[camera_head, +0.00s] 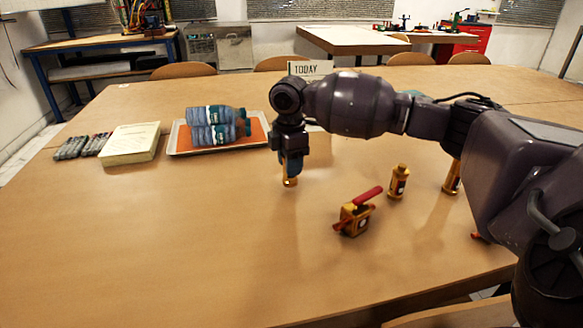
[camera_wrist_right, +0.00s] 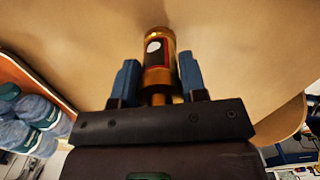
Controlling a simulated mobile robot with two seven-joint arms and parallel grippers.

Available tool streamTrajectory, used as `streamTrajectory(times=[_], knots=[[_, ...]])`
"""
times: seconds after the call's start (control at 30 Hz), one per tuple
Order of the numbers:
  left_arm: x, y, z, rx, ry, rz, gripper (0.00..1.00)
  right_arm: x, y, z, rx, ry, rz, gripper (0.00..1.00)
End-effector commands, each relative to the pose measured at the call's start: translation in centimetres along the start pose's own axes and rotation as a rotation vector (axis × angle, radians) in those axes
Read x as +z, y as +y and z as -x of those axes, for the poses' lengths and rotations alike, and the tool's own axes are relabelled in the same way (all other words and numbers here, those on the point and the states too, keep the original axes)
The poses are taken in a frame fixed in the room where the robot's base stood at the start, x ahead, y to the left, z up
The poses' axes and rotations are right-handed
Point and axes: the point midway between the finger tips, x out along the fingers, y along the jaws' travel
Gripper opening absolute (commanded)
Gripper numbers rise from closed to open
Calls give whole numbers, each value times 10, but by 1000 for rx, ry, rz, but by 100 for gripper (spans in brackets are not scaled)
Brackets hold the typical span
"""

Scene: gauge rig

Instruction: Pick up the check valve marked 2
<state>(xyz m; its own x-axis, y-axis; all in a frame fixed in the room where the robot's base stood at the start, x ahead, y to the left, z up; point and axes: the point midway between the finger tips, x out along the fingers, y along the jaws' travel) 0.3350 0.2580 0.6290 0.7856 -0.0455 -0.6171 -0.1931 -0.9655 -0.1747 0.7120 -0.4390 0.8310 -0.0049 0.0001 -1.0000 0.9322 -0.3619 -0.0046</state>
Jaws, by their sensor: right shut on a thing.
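My right gripper (camera_head: 291,164) points down at the middle of the table, and its blue fingers are shut on a brass check valve (camera_head: 290,181). In the right wrist view the held check valve (camera_wrist_right: 159,52) stands between the two blue fingers (camera_wrist_right: 158,80). It has a dark band with a white round label; I cannot read the mark on it. A second brass check valve (camera_head: 398,182) stands upright to the right. A third brass piece (camera_head: 451,178) stands farther right, partly hidden by my right arm. My left gripper is not in view.
A brass ball valve with a red handle (camera_head: 355,215) lies in front. A tray (camera_head: 175,148) with blue bottles (camera_head: 215,133) is at the left, beside a yellowish book (camera_head: 130,144) and dark markers (camera_head: 82,146). A "TODAY" sign (camera_head: 308,69) stands behind. The front left of the table is clear.

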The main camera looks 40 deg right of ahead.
Motion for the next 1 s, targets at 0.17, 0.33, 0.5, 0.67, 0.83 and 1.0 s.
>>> streamTrajectory(times=[0.17,0.33,0.5,0.67,0.83,1.0], knots=[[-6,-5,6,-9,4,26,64,0,1,58,20,9,0,12],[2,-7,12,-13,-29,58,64,0,0,103,20,9,-1,12],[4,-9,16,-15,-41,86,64,0,0,140,16,8,-1,12],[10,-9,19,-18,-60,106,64,0,0,164,12,6,-1,12],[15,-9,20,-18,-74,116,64,0,0,176,7,3,-1,12],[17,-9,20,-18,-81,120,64,0,0,180,4,2,-1,12]])
